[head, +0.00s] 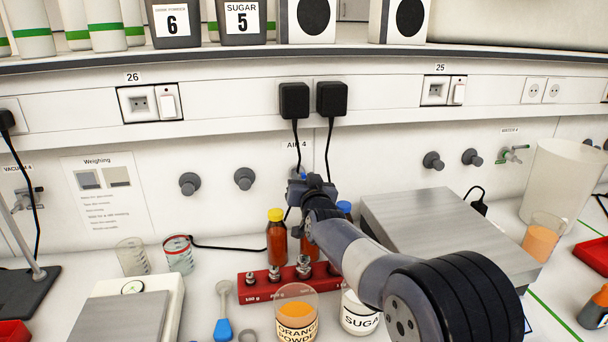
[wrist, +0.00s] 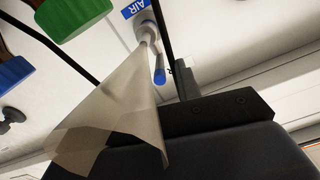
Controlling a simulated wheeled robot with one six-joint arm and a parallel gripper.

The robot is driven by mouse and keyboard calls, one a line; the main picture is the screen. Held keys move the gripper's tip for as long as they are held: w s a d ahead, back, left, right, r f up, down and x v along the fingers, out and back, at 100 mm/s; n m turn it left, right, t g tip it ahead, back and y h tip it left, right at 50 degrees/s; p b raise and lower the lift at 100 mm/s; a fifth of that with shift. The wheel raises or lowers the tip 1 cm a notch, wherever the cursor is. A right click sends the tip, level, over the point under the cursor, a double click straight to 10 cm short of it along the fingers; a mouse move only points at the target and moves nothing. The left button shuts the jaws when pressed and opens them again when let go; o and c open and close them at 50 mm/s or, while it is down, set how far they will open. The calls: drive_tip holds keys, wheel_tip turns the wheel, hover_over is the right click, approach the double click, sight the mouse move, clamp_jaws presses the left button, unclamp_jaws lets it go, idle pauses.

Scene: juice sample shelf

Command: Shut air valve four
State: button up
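The AIR 4 label (head: 296,145) is on the white wall panel under two black plugs. My gripper (head: 308,184) is just below it, in front of the panel, and hides most of the valve there. In the wrist view a blue AIR tag (wrist: 135,9) shows at the top. Below it is the grey valve body with a blue lever (wrist: 159,67), close to a dark upright part of my gripper (wrist: 185,82). A beige, cone-like shape covers the area left of the lever. I cannot tell whether the fingers touch the lever or how far apart they are.
Two black plugs (head: 312,99) hang cables past the label. Below stand an orange bottle (head: 276,243), a red weight rack (head: 262,287), an orange powder jar (head: 297,318) and a sugar jar (head: 359,319). A grey-topped box (head: 455,232) is at right. Wall knobs (head: 244,179) stick out at left.

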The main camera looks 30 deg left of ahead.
drive_tip(key=shift+w+a, duration=0.25)
drive_tip(key=shift+w, duration=0.05)
clamp_jaws()
idle(0.3)
